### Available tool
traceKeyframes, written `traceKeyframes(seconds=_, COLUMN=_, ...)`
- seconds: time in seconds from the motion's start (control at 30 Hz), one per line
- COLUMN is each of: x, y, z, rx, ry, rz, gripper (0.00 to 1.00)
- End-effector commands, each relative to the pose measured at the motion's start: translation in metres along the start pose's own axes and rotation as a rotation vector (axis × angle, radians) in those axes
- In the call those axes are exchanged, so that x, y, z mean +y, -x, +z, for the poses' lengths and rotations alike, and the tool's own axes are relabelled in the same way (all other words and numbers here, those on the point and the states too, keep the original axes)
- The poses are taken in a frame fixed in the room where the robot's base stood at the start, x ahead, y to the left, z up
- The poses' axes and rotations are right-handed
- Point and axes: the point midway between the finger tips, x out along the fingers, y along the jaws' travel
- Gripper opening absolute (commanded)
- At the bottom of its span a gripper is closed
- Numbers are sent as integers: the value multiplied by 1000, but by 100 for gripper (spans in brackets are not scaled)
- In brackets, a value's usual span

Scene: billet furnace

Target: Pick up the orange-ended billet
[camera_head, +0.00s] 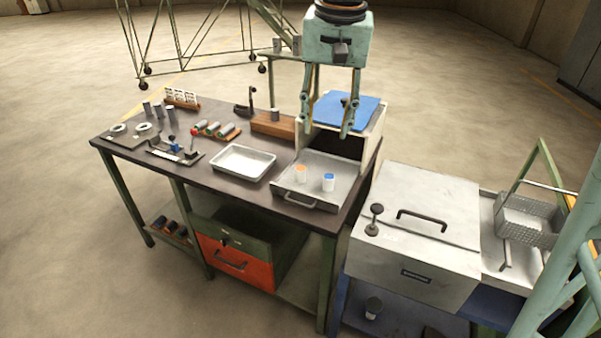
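A shallow metal tray (244,162) lies left of the drawer. Grey cylinders (158,110) and small tools are farther left on the bench (130,143). A wooden block (272,124) is behind. A lidded metal box (415,225) and wire basket (528,218) are at right.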

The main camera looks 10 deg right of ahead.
Motion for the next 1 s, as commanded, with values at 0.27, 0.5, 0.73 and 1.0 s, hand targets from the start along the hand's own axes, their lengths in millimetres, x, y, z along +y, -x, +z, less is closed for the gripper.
traceKeyframes(seconds=0.27, x=-18, y=-26, z=-43, rx=-27, ry=-60, rz=12, gripper=38)
traceKeyframes(seconds=0.5, x=-33, y=-52, z=-77, rx=-47, ry=-113, rz=24, gripper=38)
traceKeyframes(seconds=0.73, x=-46, y=-81, z=-107, rx=-66, ry=-164, rz=35, gripper=38)
traceKeyframes(seconds=1.0, x=-59, y=-120, z=-139, rx=-88, ry=-223, rz=50, gripper=38)
